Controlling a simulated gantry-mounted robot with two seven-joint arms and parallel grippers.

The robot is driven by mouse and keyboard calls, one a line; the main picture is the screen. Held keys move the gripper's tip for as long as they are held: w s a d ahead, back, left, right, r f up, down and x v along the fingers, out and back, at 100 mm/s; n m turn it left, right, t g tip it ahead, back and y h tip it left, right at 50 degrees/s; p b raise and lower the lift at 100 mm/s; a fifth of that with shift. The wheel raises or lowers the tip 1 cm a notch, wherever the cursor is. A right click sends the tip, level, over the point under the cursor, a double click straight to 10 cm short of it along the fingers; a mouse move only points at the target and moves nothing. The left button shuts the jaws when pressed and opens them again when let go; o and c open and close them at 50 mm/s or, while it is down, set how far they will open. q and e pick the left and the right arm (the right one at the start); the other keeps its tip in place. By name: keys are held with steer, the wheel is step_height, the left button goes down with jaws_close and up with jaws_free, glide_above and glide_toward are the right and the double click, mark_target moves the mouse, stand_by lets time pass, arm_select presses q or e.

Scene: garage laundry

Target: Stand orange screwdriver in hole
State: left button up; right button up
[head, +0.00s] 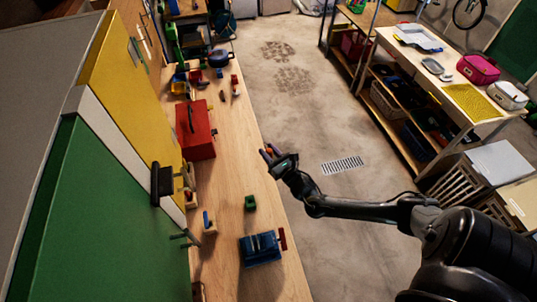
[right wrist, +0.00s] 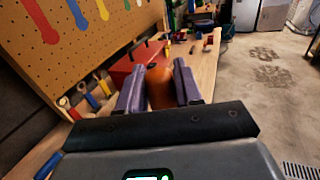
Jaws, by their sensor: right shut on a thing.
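My right gripper (head: 268,153) is over the right edge of the wooden workbench, beside the red toolbox. In the right wrist view, the purple fingers of my right gripper (right wrist: 159,78) are shut on the orange screwdriver (right wrist: 160,90), whose rounded orange handle shows between them. Its shaft and tip are hidden. A small wooden block (head: 210,226) with a blue-handled piece upright in it stands on the bench. I cannot make out an empty hole in it. My left gripper is not in view.
The red toolbox (head: 196,130) stands on the workbench (head: 236,150). A green block (head: 250,203) and a blue vise (head: 261,248) are nearer. Small items lie at the far end. A pegboard (right wrist: 90,40) with coloured tool outlines rises behind the bench. Bare bench lies around the green block.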

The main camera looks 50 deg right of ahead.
steer(key=shift+r, duration=1.4)
